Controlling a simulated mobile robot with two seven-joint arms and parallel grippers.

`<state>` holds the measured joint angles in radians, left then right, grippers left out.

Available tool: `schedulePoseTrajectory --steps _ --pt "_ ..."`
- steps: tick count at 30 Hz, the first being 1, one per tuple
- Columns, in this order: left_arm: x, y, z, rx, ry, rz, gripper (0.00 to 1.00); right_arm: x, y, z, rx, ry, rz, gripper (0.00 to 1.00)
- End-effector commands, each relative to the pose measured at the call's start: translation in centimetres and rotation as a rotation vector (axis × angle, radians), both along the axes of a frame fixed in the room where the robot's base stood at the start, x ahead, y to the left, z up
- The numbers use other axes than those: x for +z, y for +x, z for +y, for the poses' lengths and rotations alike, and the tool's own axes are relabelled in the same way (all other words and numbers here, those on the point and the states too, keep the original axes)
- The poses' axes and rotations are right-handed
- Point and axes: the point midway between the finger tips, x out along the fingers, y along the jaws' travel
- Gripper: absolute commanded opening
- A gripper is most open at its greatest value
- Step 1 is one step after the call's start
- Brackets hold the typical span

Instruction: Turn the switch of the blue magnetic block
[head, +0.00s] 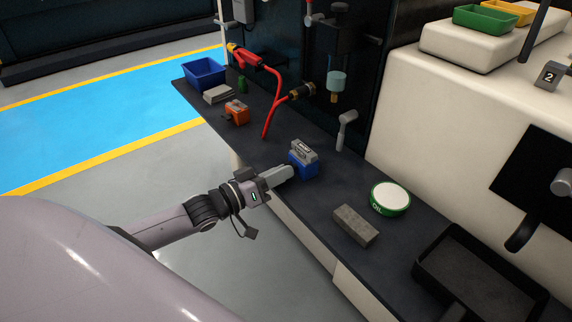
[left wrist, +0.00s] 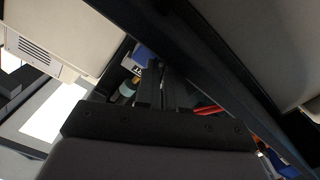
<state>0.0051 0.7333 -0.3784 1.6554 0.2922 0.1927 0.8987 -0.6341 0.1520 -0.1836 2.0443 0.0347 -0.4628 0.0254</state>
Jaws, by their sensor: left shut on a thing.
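The blue magnetic block (head: 304,170), with a grey top part, stands on the dark workbench near its front edge. My left gripper (head: 287,174) reaches in from the left, its fingertips against the left side of the block. The gripper is shut on the block's switch, which the fingers hide, so I cannot tell its angle. In the left wrist view, a bit of the blue block (left wrist: 144,54) shows just past the fingers (left wrist: 162,86). My right gripper is not in view.
On the workbench (head: 270,150), an orange block (head: 237,112), a red clamp-like tool (head: 270,75) and a blue bin (head: 205,72) stand farther back. A grey brick (head: 356,226), a green-rimmed oil tin (head: 390,198) and a black tray (head: 475,285) lie to the right.

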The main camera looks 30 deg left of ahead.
Motion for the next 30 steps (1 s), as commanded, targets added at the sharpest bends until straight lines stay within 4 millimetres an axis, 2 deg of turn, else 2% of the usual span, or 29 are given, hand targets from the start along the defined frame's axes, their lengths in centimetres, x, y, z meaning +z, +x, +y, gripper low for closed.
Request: schedulePoseTrajectory --steps 5,6,7,8,16,25,30 --pt "0.0 0.0 0.0 -0.001 -0.003 -0.002 0.00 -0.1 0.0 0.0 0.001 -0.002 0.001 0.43" --pt "0.0 0.0 0.0 -0.001 -0.003 -0.002 0.16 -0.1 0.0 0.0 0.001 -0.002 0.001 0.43" --pt "0.0 0.0 0.0 -0.001 -0.003 -0.002 0.25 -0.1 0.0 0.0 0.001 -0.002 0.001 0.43" --pt "0.0 0.0 0.0 -0.001 -0.002 -0.002 0.31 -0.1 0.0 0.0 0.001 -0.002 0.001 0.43" --pt "0.0 -0.1 0.0 0.000 0.000 0.000 0.31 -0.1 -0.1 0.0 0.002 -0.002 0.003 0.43" --pt "0.0 -1.7 0.7 0.001 -0.001 0.003 0.31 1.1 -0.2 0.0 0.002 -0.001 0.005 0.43" --pt "-0.2 -1.9 0.8 0.000 0.001 0.001 0.31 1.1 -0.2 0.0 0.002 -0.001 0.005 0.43"
